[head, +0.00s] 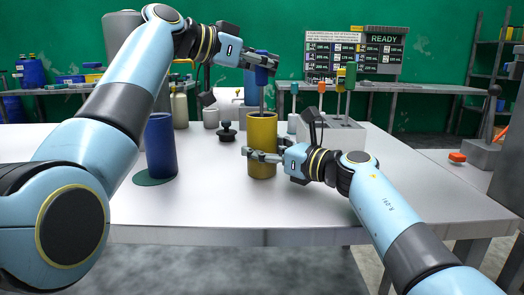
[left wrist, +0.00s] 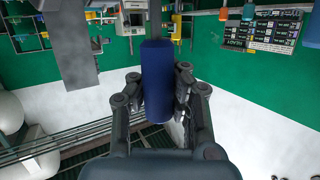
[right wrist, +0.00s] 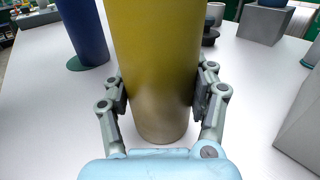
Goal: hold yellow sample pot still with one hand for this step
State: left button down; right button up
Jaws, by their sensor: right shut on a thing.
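The yellow sample pot (head: 262,128) stands upright near the middle of the table. My right gripper (head: 262,156) is shut around its lower part, and the right wrist view shows a finger on each side of the yellow pot (right wrist: 158,60). My left gripper (head: 262,62) is above the pot, shut on the blue handle of a tool (head: 266,55). The tool's thin stem points down to the pot's mouth; its lower end is hidden. The blue handle also shows between the fingers in the left wrist view (left wrist: 157,80). The pot's inside cannot be seen.
A blue pot (head: 160,145) stands left of the yellow pot, on a green round mat (head: 155,182). A grey rack (head: 345,135) with upright coloured-handled tools is at the right. A small black-knobbed object (head: 226,133) stands behind. The table front is clear.

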dwell(2.6)
dwell(0.3)
pick_arm(q)
notch_tip(320, 180, up, 13)
jog(key=shift+f, duration=0.2)
dwell(0.7)
pick_arm(e)
jog(key=o, duration=1.4)
jog(key=shift+o, duration=0.2)
